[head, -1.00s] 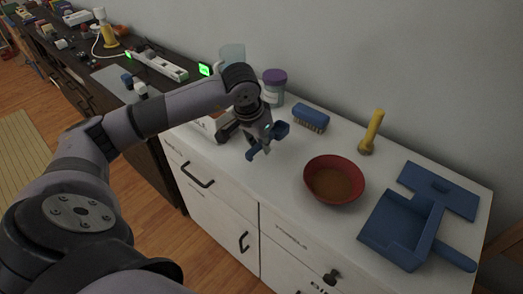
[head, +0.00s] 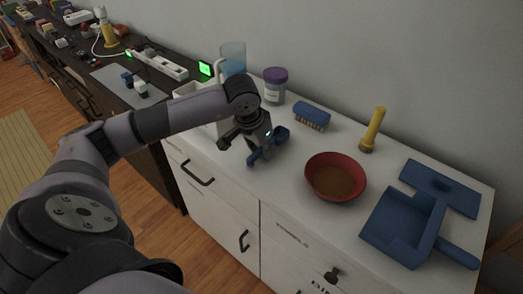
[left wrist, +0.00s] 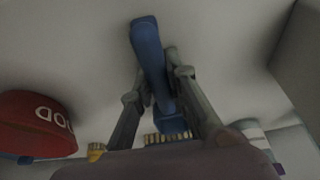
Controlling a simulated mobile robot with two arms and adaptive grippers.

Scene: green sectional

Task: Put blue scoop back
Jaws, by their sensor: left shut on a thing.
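The blue scoop (head: 282,133) is held just over the white cabinet top (head: 290,222), left of the red bowl. My left gripper (head: 256,150) is shut on it, and I cannot tell whether the scoop touches the surface. In the left wrist view the blue handle (left wrist: 148,48) sits between the fingers (left wrist: 155,85) and points away from the wrist. The red bowl (head: 335,162) holds brown contents; its lettered side shows in the left wrist view (left wrist: 35,118). My right gripper is in neither view.
Behind stand a blue brush (head: 312,113), a purple-lidded jar (head: 275,88) and a clear bluish container (head: 232,57). A yellow flashlight (head: 374,130) stands upright. A blue dustpan (head: 397,230) and flat blue piece (head: 440,188) lie right. The front strip of the top is clear.

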